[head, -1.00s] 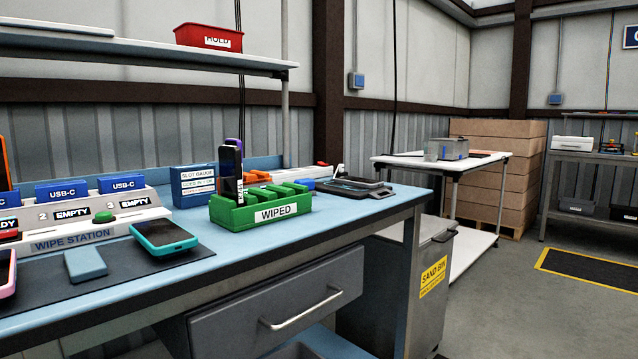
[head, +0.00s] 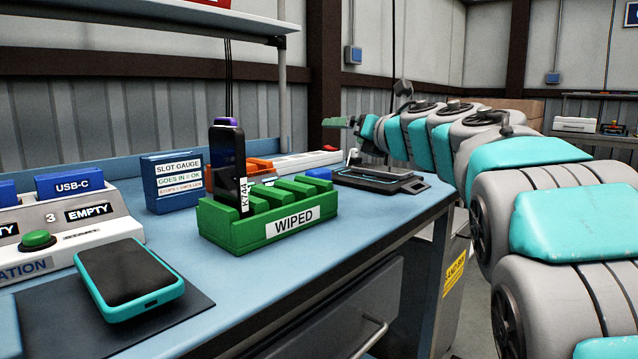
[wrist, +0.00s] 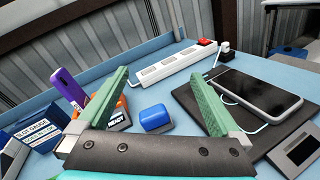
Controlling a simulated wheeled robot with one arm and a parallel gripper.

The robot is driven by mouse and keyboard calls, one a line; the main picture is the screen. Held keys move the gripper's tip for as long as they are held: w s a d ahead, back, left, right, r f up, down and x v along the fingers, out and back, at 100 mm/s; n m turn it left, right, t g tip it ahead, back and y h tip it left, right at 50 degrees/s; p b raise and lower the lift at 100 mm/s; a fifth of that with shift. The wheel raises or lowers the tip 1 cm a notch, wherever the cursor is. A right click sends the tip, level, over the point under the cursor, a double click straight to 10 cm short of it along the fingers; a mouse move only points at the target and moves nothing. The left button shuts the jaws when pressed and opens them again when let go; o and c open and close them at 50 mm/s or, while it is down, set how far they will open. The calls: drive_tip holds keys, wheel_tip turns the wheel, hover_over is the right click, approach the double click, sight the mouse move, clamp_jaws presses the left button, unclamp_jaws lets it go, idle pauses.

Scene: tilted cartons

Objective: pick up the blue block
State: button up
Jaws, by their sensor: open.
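The blue block (head: 318,173) is small with rounded edges and sits on the light-blue bench, behind the right end of the green WIPED rack. In the wrist view the blue block (wrist: 156,118) shows between my two green fingers, near the orange READY holder. My gripper (wrist: 160,78) is open, with nothing between its fingertips. In the head view my gripper (head: 336,122) is above the bench, higher than the block and slightly to its right, apart from it. The block's lower front is partly hidden by the rack in the head view.
The WIPED rack (head: 265,222) holds an upright dark phone (head: 226,165). A phone on a dark pad (wrist: 257,92) lies right of the block, with a white cable. A white power strip (wrist: 176,66) runs behind. The slot gauge box (head: 172,182) stands left.

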sight(322, 174)
drive_tip(key=a+f+n+g, duration=0.1)
drive_tip(key=f+n, duration=0.1)
drive_tip(key=a+f+n+g, duration=0.1)
drive_tip(key=f+n+g, duration=0.1)
drive_tip(key=f, duration=0.1)
drive_tip(key=s+a+f+n+g, duration=0.1)
drive_tip(key=a+f+n+g, duration=0.1)
drive_tip(key=n, duration=0.1)
drive_tip(key=shift+f, duration=0.4)
drive_tip(key=shift+w+a+f, duration=0.1)
drive_tip(key=shift+a+f, duration=0.1)
drive_tip(key=shift+f, duration=0.05)
drive_tip(key=shift+p+x, duration=0.55)
drive_tip(key=shift+x, duration=3.1)
drive_tip(key=shift+w+d+r, duration=0.1)
drive_tip(key=shift+w+r, duration=0.05)
drive_tip(key=c, duration=1.4)
